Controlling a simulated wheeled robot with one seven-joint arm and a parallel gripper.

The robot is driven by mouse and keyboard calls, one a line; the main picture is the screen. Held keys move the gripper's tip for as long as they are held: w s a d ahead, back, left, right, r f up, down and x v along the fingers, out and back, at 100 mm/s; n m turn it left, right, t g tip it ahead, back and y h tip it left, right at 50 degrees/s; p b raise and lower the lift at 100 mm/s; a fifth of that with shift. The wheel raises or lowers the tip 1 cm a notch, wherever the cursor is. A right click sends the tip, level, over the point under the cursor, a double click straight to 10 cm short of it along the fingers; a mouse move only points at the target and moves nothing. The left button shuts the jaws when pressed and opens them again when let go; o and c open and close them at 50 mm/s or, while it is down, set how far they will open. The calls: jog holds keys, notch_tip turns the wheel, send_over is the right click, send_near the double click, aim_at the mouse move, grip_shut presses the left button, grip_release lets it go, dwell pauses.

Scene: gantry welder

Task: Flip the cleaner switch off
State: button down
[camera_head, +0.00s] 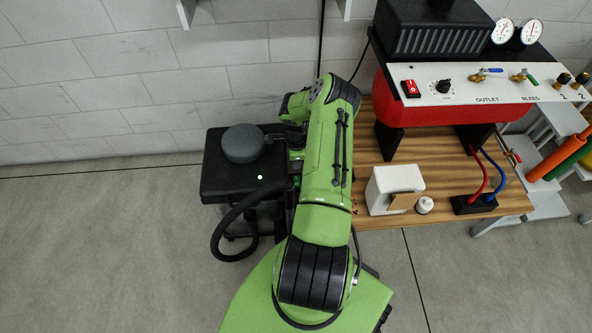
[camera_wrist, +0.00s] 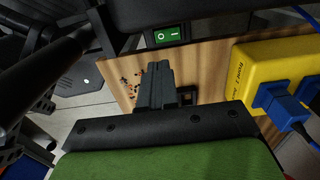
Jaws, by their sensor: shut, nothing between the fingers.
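In the wrist view, a green rocker switch (camera_wrist: 167,36) marked O and I is set in a dark housing (camera_wrist: 205,16) at the top of the picture. It appears to be the cleaner switch; which way it is tipped I cannot tell. My gripper (camera_wrist: 158,68) is shut and empty, its fingers pointing toward the switch with a visible gap. In the head view, a black box (camera_head: 222,185) with a round dark top piece (camera_head: 243,143), a lit green lamp and a thick hose stands left of my arm. My arm hides the switch there.
A wooden bench (camera_head: 370,218) stands to the right, with a red tank (camera_head: 450,112), white box (camera_head: 395,184) and small white jar (camera_head: 424,205). A yellow power strip (camera_wrist: 270,62) with a blue plug (camera_wrist: 280,104) is right of my fingers. The floor at left is clear.

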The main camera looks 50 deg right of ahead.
aim_at(296, 184)
notch_tip(296, 184, down, 12)
jog(key=b, duration=0.4)
jog(key=shift+f, duration=0.1)
jog(key=shift+f, duration=0.1)
jog(key=shift+w+d+r+b, duration=0.25)
jog(key=shift+w+d+b, duration=0.25)
jog(key=shift+b, duration=0.25)
jog(key=shift+d+r, duration=0.1)
jog(key=shift+r, duration=0.25)
notch_tip(296, 184, up, 13)
jog(key=s+a+p, duration=0.1)
jog(key=p, duration=0.5)
jog(key=shift+s+a, duration=0.35)
jog(key=shift+a, duration=0.05)
